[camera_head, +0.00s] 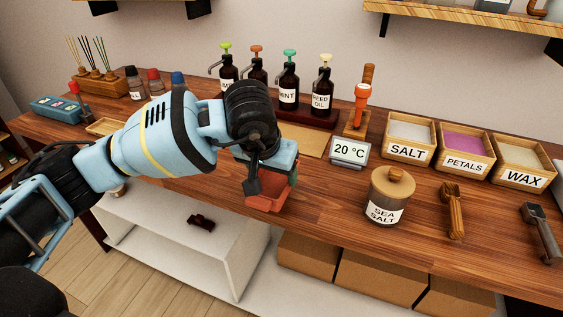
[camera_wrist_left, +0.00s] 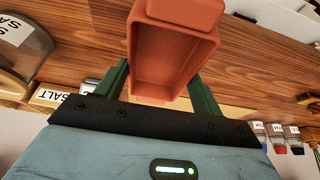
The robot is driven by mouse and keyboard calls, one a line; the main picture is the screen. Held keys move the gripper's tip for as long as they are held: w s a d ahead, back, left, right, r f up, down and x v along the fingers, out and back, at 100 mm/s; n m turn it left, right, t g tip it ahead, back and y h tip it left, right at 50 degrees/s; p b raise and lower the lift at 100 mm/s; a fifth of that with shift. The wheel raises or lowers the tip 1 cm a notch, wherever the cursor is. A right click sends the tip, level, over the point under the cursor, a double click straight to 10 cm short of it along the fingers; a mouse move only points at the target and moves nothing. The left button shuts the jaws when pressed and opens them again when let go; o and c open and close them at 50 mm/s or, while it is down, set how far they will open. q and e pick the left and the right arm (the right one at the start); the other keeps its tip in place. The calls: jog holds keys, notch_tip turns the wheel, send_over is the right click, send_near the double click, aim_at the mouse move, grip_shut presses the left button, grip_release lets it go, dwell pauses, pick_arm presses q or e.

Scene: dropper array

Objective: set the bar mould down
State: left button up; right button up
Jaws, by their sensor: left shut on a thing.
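The bar mould (camera_head: 266,201) is a terracotta-coloured rectangular box near the front edge of the wooden table, partly hidden by my left gripper. In the left wrist view the mould (camera_wrist_left: 178,62) shows its open hollow side, and the visible inside looks empty. My left gripper (camera_head: 270,180) is shut on it, with a green finger on each side in the left wrist view (camera_wrist_left: 160,80). I cannot tell whether the mould touches the table. My right gripper is not in view.
A sea salt jar (camera_head: 390,196), a 20 °C display (camera_head: 349,151) and a wooden scoop (camera_head: 453,208) stand to the right. Pump bottles (camera_head: 288,86) stand behind on a tray. Labelled bins (camera_head: 409,140) line the back right. Table between mould and jar (camera_head: 325,195) is clear.

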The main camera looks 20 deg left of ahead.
pick_arm(q)
jog(key=w, duration=0.7)
jog(key=shift+w+a+f, duration=0.15)
jog(key=shift+w+f, duration=0.05)
jog(key=shift+f, duration=0.1)
jog(key=shift+w, duration=0.25)
jog(key=shift+f+p, duration=0.3)
jog(key=shift+f, duration=1.45)
jog(key=shift+f, duration=0.2)
jog(key=o, duration=1)
jog(key=shift+o, duration=0.2)
jog(key=shift+r, duration=0.1)
